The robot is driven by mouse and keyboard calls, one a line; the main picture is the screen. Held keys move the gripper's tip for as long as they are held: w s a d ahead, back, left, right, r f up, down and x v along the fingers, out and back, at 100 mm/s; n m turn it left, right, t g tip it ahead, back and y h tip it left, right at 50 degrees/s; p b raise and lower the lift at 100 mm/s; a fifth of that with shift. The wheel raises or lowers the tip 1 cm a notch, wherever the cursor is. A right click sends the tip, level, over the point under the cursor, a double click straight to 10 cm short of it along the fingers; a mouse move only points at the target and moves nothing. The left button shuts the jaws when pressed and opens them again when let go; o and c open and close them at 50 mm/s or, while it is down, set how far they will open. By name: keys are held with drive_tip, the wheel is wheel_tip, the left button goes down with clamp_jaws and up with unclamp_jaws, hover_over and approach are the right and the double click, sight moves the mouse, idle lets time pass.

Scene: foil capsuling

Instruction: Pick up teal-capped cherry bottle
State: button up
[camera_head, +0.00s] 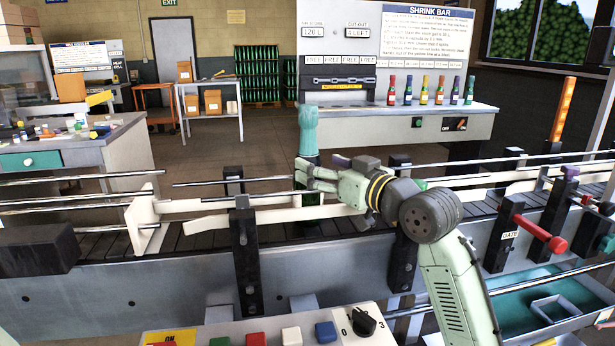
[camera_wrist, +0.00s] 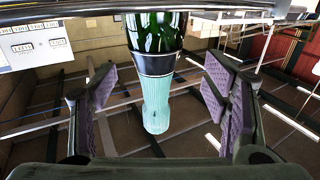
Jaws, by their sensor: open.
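The teal-capped bottle (camera_head: 308,130) stands upright on the conveyor in the head view, its ribbed teal cap above a dark band. In the wrist view its teal cap (camera_wrist: 156,104) and dark green glass show between the fingers, with clear gaps on both sides. My gripper (camera_head: 303,172) is open at the bottle's neck and shoulder height, and its fingers and a guide rail hide part of the bottle body. In the wrist view my gripper (camera_wrist: 160,108) has its purple-padded fingers spread wide, one on either side of the bottle. The bottle's label cannot be read.
Metal guide rails (camera_head: 110,197) and black posts (camera_head: 245,250) line the conveyor close to the bottle. A red-knobbed gate (camera_head: 540,235) is at the right. Several small bottles (camera_head: 423,90) stand on the shrink bar bench behind. A button panel (camera_head: 265,335) is in front.

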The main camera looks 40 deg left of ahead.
sight(315, 158)
drive_tip(key=p+x, duration=0.1)
drive_tip(key=x, duration=0.1)
drive_tip(key=r+p+x, duration=0.1)
drive_tip(key=x, duration=0.1)
drive_tip(key=shift+w+a, duration=0.2)
drive_tip(key=shift+w, duration=0.05)
drive_tip(key=shift+w+a+f+p, duration=0.2)
drive_tip(key=shift+a+p, duration=0.15)
drive_tip(key=shift+a, duration=0.15)
drive_tip(key=shift+c, duration=0.5)
clamp_jaws()
